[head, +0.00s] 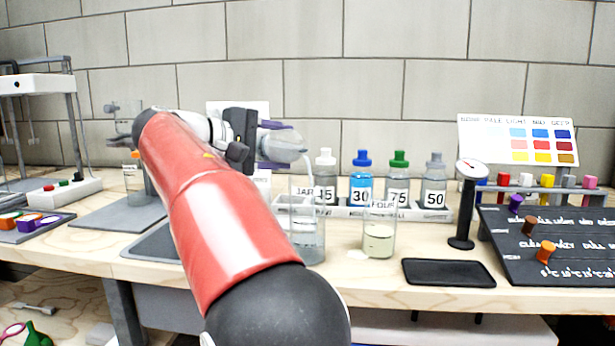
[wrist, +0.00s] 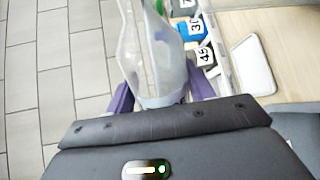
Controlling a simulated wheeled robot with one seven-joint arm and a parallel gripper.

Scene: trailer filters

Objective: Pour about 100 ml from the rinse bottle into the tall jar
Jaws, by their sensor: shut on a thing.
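My gripper (head: 268,148) is shut on a clear rinse bottle (head: 284,139), which is tipped over on its side with its mouth to the right. A thin pale stream seems to run down from the mouth toward the tall jar (head: 308,236). The tall clear jar stands on the bench below the mouth and holds some clear liquid; its exact level is hard to read. In the wrist view the bottle (wrist: 150,60) sits between the purple fingers (wrist: 160,97). My red arm crosses in front of the bench left of the jar.
A jar of cloudy pale liquid (head: 379,238) stands just right of the tall jar. Behind them a rack (head: 425,214) holds several numbered bottles. A gauge on a black stand (head: 466,205), a black tray (head: 448,272) and a dark peg board (head: 550,245) are to the right.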

